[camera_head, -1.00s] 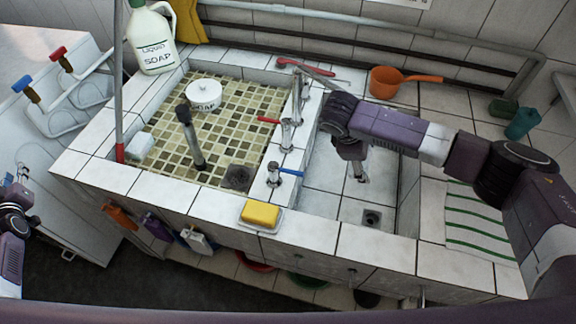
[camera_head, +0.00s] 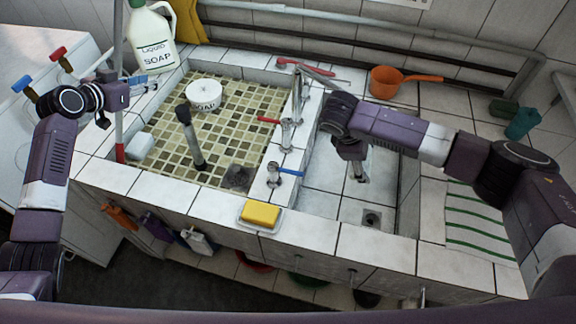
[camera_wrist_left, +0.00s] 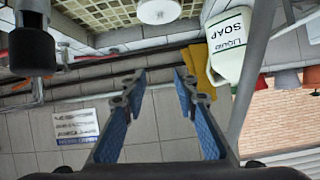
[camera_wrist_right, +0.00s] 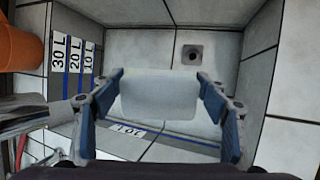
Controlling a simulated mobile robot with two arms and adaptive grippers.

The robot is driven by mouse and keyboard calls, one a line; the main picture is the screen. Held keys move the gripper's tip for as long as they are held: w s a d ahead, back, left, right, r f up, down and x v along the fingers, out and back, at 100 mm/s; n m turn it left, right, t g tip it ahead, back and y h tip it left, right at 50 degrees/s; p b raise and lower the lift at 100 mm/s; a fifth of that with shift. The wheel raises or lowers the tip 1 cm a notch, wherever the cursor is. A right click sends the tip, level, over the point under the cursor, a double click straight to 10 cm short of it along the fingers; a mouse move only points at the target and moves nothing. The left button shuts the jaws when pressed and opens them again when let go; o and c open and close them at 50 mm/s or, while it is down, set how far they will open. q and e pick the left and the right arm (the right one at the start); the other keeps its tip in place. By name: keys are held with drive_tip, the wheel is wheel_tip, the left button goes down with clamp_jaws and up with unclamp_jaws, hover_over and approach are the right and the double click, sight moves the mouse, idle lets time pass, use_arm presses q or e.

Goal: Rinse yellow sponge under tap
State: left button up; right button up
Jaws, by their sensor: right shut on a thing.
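The yellow sponge (camera_head: 261,214) lies in a small white dish (camera_head: 246,222) on the front tiled ledge; neither gripper is at it. The metal tap (camera_head: 298,92) stands on the divider between the basins, with a red-handled valve (camera_head: 285,132) and a blue-handled valve (camera_head: 276,174) nearer the front. My right gripper (camera_head: 358,173) is down in the right basin, shut on a pale whitish block (camera_wrist_right: 160,96) that fills its fingers. My left gripper (camera_wrist_left: 160,78) is open and empty, at the left side of the sink. Whether water runs cannot be told.
The liquid soap bottle (camera_head: 152,40) stands at the back left, close to my left gripper. A grey upright pole with a red end (camera_head: 120,152) is beside it. An orange ladle (camera_head: 390,82) lies at the back. The mosaic basin holds a round soap container (camera_head: 203,92).

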use_arm(q)
drive_tip(key=s+d+f+m+g+h, duration=0.25)
drive_tip(key=d+m+g, duration=0.2)
drive_tip(key=d, duration=1.05)
drive_tip(key=m+g, duration=0.7)
drive_tip(key=m, duration=0.6)
approach(291, 171)
drive_tip(key=shift+n+y, duration=0.25)
drive_tip(key=shift+y, duration=0.2)
drive_tip(key=x, duration=0.8)
drive_tip(key=shift+d+r, duration=0.2)
drive_tip(key=shift+d, duration=0.15)
clamp_jaws()
